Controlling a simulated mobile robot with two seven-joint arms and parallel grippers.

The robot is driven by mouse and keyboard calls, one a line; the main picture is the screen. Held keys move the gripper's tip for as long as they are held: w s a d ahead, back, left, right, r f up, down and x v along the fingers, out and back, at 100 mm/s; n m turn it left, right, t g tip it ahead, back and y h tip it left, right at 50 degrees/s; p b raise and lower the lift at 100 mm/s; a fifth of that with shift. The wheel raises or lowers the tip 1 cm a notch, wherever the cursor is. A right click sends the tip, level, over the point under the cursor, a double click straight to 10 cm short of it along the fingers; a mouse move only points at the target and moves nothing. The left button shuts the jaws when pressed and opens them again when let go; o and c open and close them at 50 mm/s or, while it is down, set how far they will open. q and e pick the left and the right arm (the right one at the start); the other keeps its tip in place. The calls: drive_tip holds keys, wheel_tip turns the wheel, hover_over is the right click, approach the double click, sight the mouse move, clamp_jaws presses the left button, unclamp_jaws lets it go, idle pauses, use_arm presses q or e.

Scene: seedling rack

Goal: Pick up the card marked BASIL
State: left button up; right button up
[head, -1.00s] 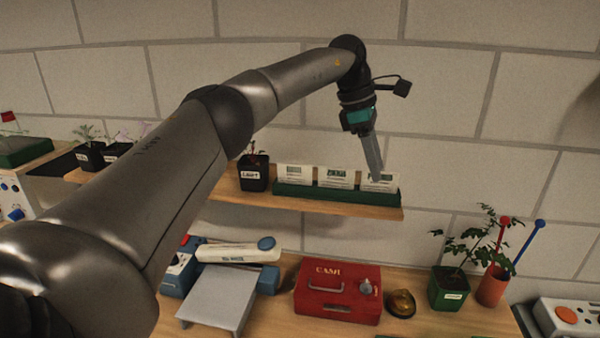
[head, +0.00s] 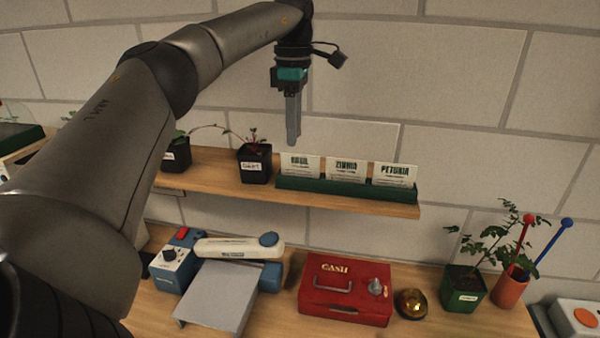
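Three white cards stand in a green holder (head: 345,193) on the wooden shelf. The left card (head: 300,166) has a short green heading that looks like BASIL. The middle card (head: 346,172) reads ZINNIA and the right card (head: 394,175) reads PETUNIA. My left gripper (head: 293,140) points down just above the BASIL card, apart from it, with no card in it. Its fingers are seen edge-on, so their opening does not show. My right gripper is not in view.
Black pots with seedlings (head: 255,164) stand on the shelf (head: 225,179) left of the holder. Below are a scale (head: 217,296), a red cash box (head: 345,290), a brass bell (head: 411,303) and a potted plant (head: 463,287). The wall is close behind the shelf.

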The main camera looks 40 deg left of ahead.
sight(300, 156)
use_arm(q)
drive_tip(key=f, duration=0.3)
drive_tip(key=d+f, duration=0.1)
drive_tip(key=f, duration=0.1)
drive_tip(key=shift+w+f+p, duration=0.2)
drive_tip(key=shift+w+p, duration=0.15)
drive_tip(key=shift+f, duration=0.55)
clamp_jaws()
